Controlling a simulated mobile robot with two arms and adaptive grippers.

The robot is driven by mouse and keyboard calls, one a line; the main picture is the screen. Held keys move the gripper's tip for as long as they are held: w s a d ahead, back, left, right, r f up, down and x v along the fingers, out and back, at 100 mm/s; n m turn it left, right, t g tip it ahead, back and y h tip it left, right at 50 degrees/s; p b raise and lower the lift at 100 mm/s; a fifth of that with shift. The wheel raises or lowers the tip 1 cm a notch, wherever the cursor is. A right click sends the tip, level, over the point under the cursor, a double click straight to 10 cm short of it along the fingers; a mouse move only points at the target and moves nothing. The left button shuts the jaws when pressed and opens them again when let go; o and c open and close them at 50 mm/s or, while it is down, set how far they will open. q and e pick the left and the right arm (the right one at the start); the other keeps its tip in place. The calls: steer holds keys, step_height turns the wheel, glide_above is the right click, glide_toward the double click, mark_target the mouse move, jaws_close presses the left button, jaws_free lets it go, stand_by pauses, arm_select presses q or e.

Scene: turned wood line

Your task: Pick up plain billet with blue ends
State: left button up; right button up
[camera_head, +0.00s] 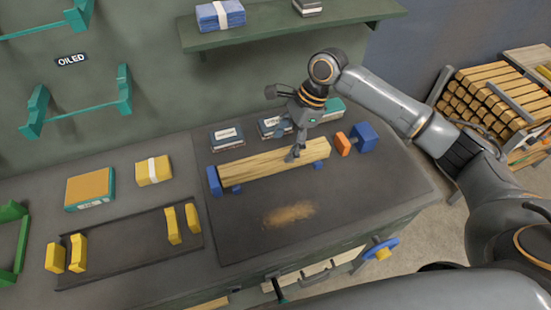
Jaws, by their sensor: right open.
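A long plain wooden billet (253,168) lies on the dark workbench mat, on small blue supports (236,190). A blue block (213,181) is at its left end. Beyond its right end are an orange piece (343,145) and a blue block (363,137); the bare right end shows no blue of its own. My right gripper (293,156) points down at the billet, right of its middle, with its fingers covering part of it. It is open; I cannot tell whether the fingers touch the wood. My left gripper is not in view.
Dark boxes (227,135) stand behind the billet. Left are a yellow box (154,170), an orange-topped box (90,188) and a dark tray (130,273) with yellow holders. Sawdust (289,214) lies in front. A shelf (290,28) hangs above. Stacked billets (490,100) stand far right.

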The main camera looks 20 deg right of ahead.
mark_target(276, 156)
steer(key=shift+w+a+f, duration=0.1)
steer(key=shift+a+f, duration=0.05)
steer(key=shift+f, duration=0.25)
steer(key=shift+a+f, duration=0.1)
steer(key=shift+f, duration=0.1)
steer(key=p+x, duration=0.1)
steer(key=x, duration=0.3)
steer(key=shift+a+f, duration=0.1)
steer(key=shift+a, duration=0.1)
steer(key=shift+a+f, duration=0.1)
steer(key=shift+f, duration=0.1)
steer(key=shift+c, duration=0.8)
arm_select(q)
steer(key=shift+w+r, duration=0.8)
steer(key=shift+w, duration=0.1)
arm_select(e)
jaws_close()
